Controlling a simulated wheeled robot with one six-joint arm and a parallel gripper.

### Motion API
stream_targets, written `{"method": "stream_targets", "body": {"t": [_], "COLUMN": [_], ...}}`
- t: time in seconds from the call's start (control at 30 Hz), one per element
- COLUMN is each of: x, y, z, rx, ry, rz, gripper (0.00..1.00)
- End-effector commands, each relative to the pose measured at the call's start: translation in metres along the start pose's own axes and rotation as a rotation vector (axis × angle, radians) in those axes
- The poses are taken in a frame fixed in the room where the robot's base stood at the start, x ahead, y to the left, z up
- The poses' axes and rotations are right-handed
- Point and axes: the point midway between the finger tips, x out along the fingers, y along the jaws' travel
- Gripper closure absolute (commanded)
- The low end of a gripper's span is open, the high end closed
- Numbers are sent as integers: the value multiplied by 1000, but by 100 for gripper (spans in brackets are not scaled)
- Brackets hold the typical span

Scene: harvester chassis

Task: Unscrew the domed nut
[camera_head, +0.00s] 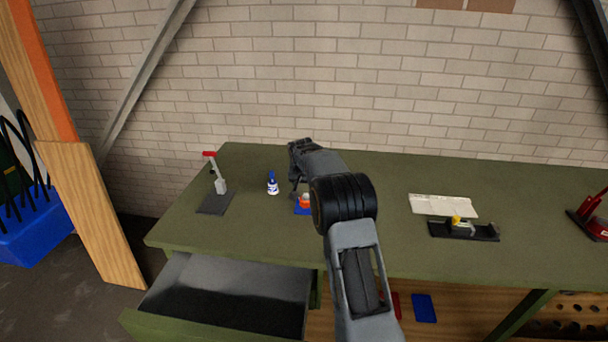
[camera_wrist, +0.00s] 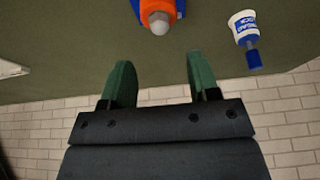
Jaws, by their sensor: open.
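The domed nut (camera_wrist: 159,23) is a small grey dome on top of an orange part (camera_wrist: 157,8) with blue beneath it. In the head view the orange part (camera_head: 305,203) stands on a blue base (camera_head: 302,211) on the green workbench, partly hidden by my arm. My gripper (camera_wrist: 159,70) is open and empty, with two green fingers spread apart. In the wrist view the nut lies beyond the fingertips, roughly in line with the gap between them, and nothing touches it. In the head view my gripper (camera_head: 298,165) is above the bench near the orange part.
A white and blue bottle (camera_head: 273,184) stands left of the orange part; it also shows in the wrist view (camera_wrist: 244,30). A red-handled clamp (camera_head: 217,186) stands further left. A white sheet (camera_head: 443,206) and a black fixture (camera_head: 464,230) lie at right. A drawer (camera_head: 230,295) is open below.

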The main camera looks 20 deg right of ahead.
Motion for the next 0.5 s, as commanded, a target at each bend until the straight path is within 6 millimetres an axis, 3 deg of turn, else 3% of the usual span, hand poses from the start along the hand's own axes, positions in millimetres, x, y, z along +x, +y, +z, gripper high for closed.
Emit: {"method": "stream_targets", "body": {"t": [0.2, 0.5], "x": [37, 68], "y": [0, 0], "z": [0, 0], "rx": [0, 0], "ry": [-2, 0], "rz": [1, 0], "gripper": [45, 45]}}
